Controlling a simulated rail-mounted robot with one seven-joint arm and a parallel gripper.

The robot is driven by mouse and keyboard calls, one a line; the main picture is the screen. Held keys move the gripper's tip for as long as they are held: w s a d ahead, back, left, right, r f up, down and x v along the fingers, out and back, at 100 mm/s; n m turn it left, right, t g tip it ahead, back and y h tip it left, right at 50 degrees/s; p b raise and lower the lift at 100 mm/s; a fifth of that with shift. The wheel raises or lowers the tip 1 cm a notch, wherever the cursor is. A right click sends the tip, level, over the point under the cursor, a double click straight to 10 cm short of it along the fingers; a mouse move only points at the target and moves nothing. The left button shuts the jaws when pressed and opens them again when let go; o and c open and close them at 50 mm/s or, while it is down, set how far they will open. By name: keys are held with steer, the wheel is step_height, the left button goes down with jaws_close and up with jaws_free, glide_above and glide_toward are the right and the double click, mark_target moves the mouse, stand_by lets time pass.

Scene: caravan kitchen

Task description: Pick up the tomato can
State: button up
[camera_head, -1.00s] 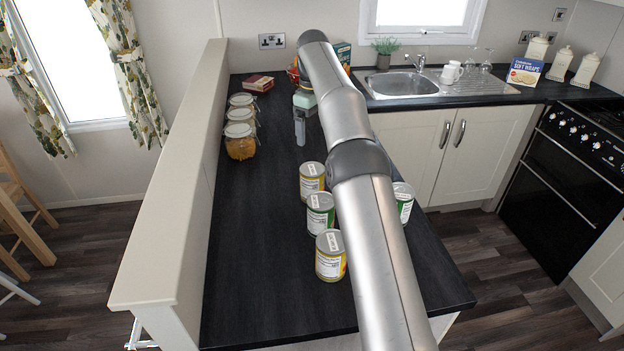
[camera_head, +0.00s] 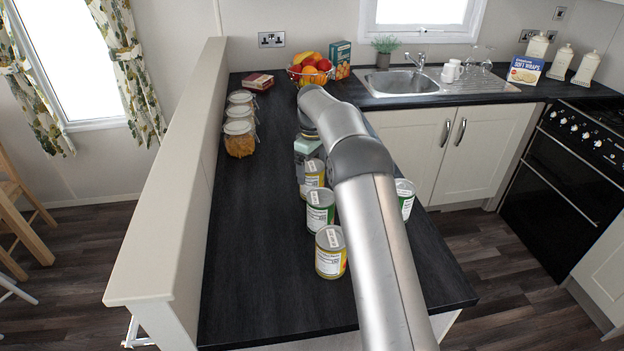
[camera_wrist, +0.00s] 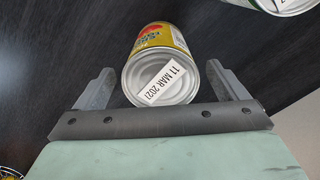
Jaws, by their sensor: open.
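Several cans stand on the dark counter. The farthest yellow can (camera_head: 315,174) is beside my gripper (camera_head: 308,152), which is partly hidden by my arm in the head view. In the wrist view, my gripper (camera_wrist: 160,72) is open, with a finger on each side of a yellow can (camera_wrist: 165,75) that has a dated label on its end. I cannot tell whether the fingers touch it. Nearer are a green-labelled can (camera_head: 320,212) and another yellow can (camera_head: 330,255). A green can (camera_head: 405,197) stands right of my arm. I cannot read which can is tomato.
Glass jars (camera_head: 240,138) line the counter's left side by a raised ledge (camera_head: 175,200). A fruit bowl (camera_head: 310,74), a box (camera_head: 340,58) and a red packet (camera_head: 258,80) are at the back. The counter left of the cans is clear. Another can (camera_wrist: 285,4) edges into the wrist view's top right.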

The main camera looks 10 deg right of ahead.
steer(key=shift+f, duration=1.5)
steer(key=shift+r, duration=0.1)
steer(key=c, duration=1.4)
